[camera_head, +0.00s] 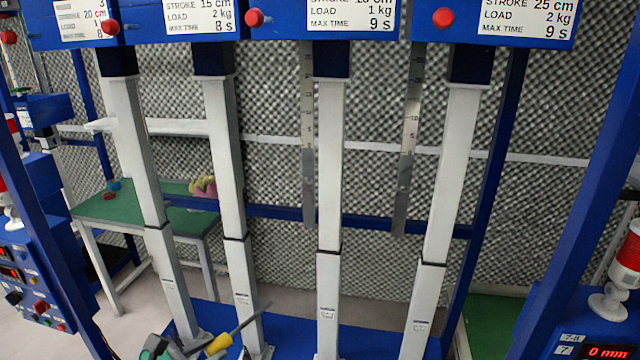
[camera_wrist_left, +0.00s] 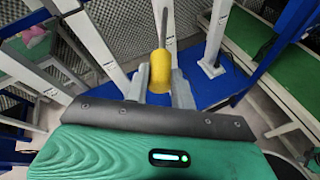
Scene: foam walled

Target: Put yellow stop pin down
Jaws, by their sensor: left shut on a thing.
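The yellow stop pin (camera_wrist_left: 160,70) has a yellow handle and a thin grey metal rod. In the left wrist view it is held between the fingers of my left gripper (camera_wrist_left: 160,88), with the rod pointing away. In the head view my left gripper (camera_head: 192,348) is at the bottom, left of centre, shut on the pin's yellow handle (camera_head: 219,344). The rod points up and to the right, in front of the grey columns' lower ends. My right gripper is not in view.
Several grey columns (camera_head: 329,180) rise from a blue base (camera_head: 300,338) to blue boxes with labels and red knobs. A green-topped table (camera_head: 125,212) stands behind at left. Blue posts (camera_head: 585,200) and a display box (camera_head: 600,345) stand at right. Blue control boxes (camera_head: 35,290) stand at left.

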